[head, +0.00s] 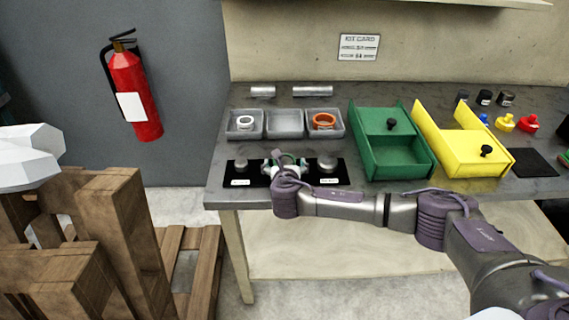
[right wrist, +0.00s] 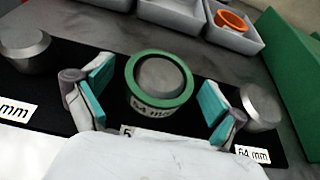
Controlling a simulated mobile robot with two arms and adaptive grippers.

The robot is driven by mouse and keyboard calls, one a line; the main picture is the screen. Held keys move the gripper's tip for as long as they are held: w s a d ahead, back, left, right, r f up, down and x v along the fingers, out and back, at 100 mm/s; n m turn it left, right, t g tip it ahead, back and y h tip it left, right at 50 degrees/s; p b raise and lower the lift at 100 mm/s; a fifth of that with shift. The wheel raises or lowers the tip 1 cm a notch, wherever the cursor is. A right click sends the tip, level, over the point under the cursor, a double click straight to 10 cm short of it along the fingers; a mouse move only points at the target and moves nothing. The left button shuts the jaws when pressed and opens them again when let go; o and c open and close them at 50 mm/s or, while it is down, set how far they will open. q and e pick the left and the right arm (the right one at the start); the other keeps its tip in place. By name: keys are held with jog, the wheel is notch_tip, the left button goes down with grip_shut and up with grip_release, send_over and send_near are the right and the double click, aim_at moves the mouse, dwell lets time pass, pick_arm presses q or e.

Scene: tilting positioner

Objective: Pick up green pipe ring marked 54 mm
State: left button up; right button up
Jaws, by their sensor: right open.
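The green pipe ring (right wrist: 132,76) sits around a grey metal peg (right wrist: 160,76) on a black mat, in the middle of the right wrist view. A label on its side reads 54 mm, partly blurred. My right gripper (right wrist: 156,90) is open, with one teal-padded finger on each side of the ring, apart from it. In the head view the right gripper (head: 285,166) is over the middle of the mat, and the ring (head: 289,158) is mostly hidden behind it. My left gripper is not in view.
Grey pegs stand left (right wrist: 24,48) and right (right wrist: 261,106) of the ring, the right one close to a finger. Behind are grey trays (head: 284,124) holding a white ring and an orange ring (head: 323,121). Green (head: 402,168) and yellow (head: 470,163) bins stand right.

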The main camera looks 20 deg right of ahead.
jog(key=shift+w+d+f, duration=0.1)
jog(key=shift+w+f, duration=0.1)
jog(key=shift+w, duration=0.25)
jog(key=c, duration=1.2)
jog(key=shift+c, duration=1.4)
jog(key=shift+r, duration=0.15)
